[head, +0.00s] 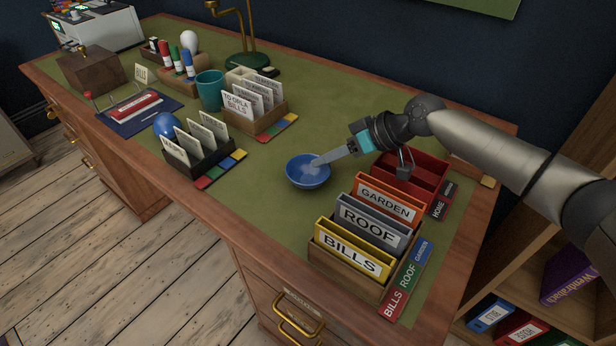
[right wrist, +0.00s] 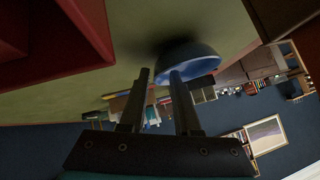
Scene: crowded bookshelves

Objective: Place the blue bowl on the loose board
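The blue bowl (head: 302,178) sits upright on the green desk top in the head view. It also shows in the right wrist view (right wrist: 196,64), partly behind one finger. My right gripper (head: 322,160) reaches in from the right with its fingertips at the bowl's rim. In the right wrist view its two fingers (right wrist: 162,74) stand apart, one overlapping the bowl and the other beside it. I cannot tell whether either finger touches the bowl. My left gripper is not in view. I cannot identify the loose board with certainty in these frames.
A red tray (head: 424,166) stands right of the bowl, under my right arm. A wooden file box (head: 345,278) with labelled dividers is in front. A black card holder (head: 196,165) and a teal cup (head: 210,91) stand to the left. Bare desk surrounds the bowl.

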